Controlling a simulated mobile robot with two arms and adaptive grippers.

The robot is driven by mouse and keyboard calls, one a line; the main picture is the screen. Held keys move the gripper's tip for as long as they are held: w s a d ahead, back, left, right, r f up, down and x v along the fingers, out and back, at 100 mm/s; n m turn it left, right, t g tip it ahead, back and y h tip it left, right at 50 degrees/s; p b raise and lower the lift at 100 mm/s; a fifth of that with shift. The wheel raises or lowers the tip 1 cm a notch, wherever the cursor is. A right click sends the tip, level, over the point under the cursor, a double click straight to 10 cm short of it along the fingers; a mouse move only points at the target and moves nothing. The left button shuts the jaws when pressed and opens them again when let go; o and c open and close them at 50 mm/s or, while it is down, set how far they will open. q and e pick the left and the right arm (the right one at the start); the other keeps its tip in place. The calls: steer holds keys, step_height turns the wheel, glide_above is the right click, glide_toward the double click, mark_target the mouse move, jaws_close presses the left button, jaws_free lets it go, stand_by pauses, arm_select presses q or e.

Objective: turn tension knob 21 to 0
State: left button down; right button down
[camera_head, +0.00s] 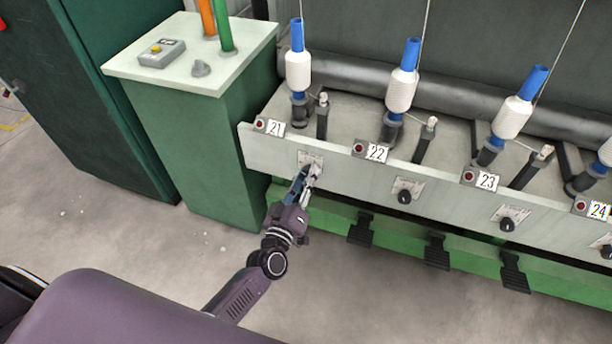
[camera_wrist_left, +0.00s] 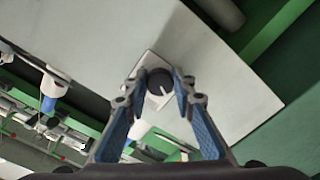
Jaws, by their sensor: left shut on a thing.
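Tension knob 21 is a dark round knob (camera_wrist_left: 159,82) on a pale square plate on the front panel. In the wrist view it sits between the fingertips of my left gripper (camera_wrist_left: 156,98), with a white pointer mark beside it. In the head view my left gripper (camera_head: 311,172) reaches the panel below the label 21 (camera_head: 274,128) and hides most of the knob; its pale plate (camera_head: 311,157) shows above the fingers. The left gripper is shut on the knob. My right gripper is not in view. The scale on the plate is too small to read.
Knobs 22 (camera_head: 404,196) and 23 (camera_head: 507,224) sit further right on the same panel (camera_head: 350,180). Several white bobbins (camera_head: 402,88) stand above. Black pedals (camera_head: 361,229) jut out below. A green cabinet (camera_head: 190,150) stands close to the left. The floor in front is clear.

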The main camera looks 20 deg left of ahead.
arm_select(q)
steer(key=shift+n, duration=1)
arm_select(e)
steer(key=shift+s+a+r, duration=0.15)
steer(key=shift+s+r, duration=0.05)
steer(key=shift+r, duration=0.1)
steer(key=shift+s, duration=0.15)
arm_select(q)
steer(key=c, duration=1.6)
jaws_free()
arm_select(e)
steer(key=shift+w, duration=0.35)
arm_select(q)
steer(key=shift+s, duration=0.15)
steer(key=s, duration=1.1)
steer(key=shift+s+a, duration=0.2)
steer(key=shift+s, duration=0.2)
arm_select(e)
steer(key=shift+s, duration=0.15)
